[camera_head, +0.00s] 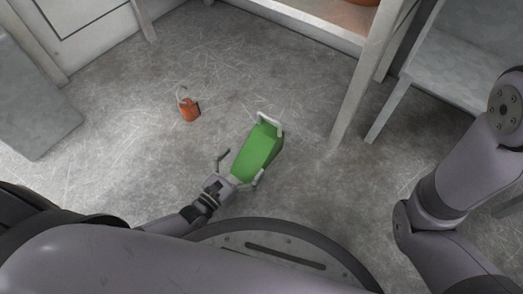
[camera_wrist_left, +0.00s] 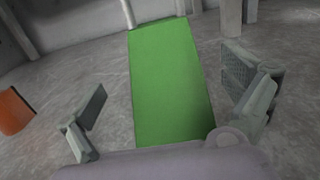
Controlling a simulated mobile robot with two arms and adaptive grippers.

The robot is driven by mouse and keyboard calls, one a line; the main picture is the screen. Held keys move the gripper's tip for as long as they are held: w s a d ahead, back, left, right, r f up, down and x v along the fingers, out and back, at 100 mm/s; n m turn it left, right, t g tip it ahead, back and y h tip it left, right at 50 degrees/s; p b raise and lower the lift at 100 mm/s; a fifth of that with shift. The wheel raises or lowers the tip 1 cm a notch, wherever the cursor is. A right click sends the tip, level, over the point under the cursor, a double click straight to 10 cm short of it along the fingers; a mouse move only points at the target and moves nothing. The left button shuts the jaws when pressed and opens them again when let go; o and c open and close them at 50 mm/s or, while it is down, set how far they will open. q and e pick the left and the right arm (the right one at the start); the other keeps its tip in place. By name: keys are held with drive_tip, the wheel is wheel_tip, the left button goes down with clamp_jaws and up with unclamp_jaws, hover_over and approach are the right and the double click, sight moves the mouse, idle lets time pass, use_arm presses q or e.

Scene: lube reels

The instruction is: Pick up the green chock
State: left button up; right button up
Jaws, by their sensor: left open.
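The green chock (camera_head: 258,151) lies on the grey floor in front of my base, with a pale handle at its far end. In the left wrist view the chock (camera_wrist_left: 170,80) stretches away from the camera, between the two fingers in the picture. My left gripper (camera_head: 238,168) is open at the near end of the chock, one finger to each side of it. In the wrist view my left gripper (camera_wrist_left: 168,108) has visible gaps between its fingers and the chock's sides. My right arm shows at the right, but its gripper is out of view.
A small orange object (camera_head: 189,108) with a handle stands on the floor left of the chock; it also shows in the left wrist view (camera_wrist_left: 14,112). Shelf legs (camera_head: 353,100) stand to the right. A grey panel (camera_head: 35,100) is at the left. The floor around the chock is clear.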

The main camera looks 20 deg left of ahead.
sight(258, 144)
use_arm(q)
drive_tip(key=b+x, duration=0.1)
drive_tip(key=x, duration=0.2)
drive_tip(key=shift+w, duration=0.15)
drive_tip(key=b+x, duration=0.3)
drive_tip(key=x, duration=0.1)
drive_tip(key=shift+w+d+r, duration=0.15)
drive_tip(key=shift+w+d, duration=0.15)
drive_tip(key=shift+w+r, duration=0.15)
drive_tip(key=shift+w, duration=0.15)
drive_tip(key=shift+c, duration=0.2)
drive_tip(key=c, duration=1.8)
drive_tip(key=shift+r, duration=0.15)
drive_tip(key=shift+c, duration=0.8)
